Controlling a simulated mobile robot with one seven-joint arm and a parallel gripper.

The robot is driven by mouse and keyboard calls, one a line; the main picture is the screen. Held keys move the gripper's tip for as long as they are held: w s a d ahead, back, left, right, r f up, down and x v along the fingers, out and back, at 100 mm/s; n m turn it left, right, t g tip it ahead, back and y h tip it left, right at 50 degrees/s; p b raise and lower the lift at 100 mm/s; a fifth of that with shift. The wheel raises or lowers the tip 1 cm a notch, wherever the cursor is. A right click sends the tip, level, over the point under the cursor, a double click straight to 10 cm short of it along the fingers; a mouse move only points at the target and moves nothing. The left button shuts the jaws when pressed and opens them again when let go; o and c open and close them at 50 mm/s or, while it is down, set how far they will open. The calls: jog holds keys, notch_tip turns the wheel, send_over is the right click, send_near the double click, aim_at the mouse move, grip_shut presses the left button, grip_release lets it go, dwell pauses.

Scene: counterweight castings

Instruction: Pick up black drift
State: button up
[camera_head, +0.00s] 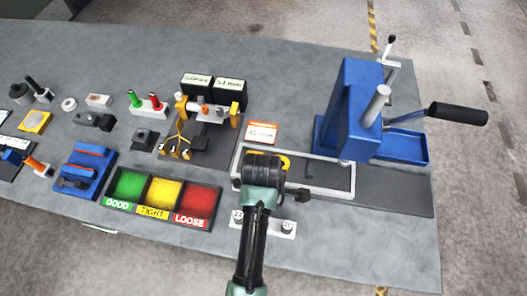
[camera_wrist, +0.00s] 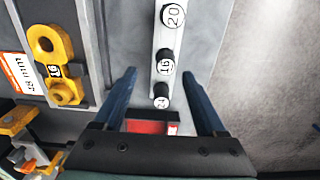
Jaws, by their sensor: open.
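A white rack (camera_head: 262,226) on the table holds upright black pegs with numbered white tops. In the wrist view the rack (camera_wrist: 167,45) shows three: one marked 20 (camera_wrist: 172,17), one marked 16 (camera_wrist: 165,63) and a nearer one (camera_wrist: 161,98) whose number is unclear. I cannot tell whether one of them is the black drift. A black-handled rod (camera_head: 36,87) at the far left may be it instead. My gripper (camera_wrist: 160,75) is open and empty, its blue fingers either side of the rack as seen. In the head view my arm hides the fingertips and the rack's middle.
A tray (camera_head: 325,175) with yellow parts (camera_wrist: 55,62) lies beside my gripper. A blue press (camera_head: 352,108) with a black lever stands right. GOOD, TIGHT and LOOSE bins (camera_head: 151,211) lie left. Bare table shows at the front right.

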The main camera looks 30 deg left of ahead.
jog(key=shift+s+f, duration=0.15)
jog(key=shift+f, duration=0.1)
jog(key=shift+s+d+f+p, duration=0.15)
jog(key=shift+f+p, duration=0.25)
jog(key=shift+f, duration=0.8)
jog(key=shift+s+d+f+p, duration=0.15)
jog(key=shift+f+p, duration=0.2)
jog(key=shift+f, duration=0.8)
jog(key=shift+w, duration=0.1)
jog(key=shift+c, duration=0.2)
grip_shut()
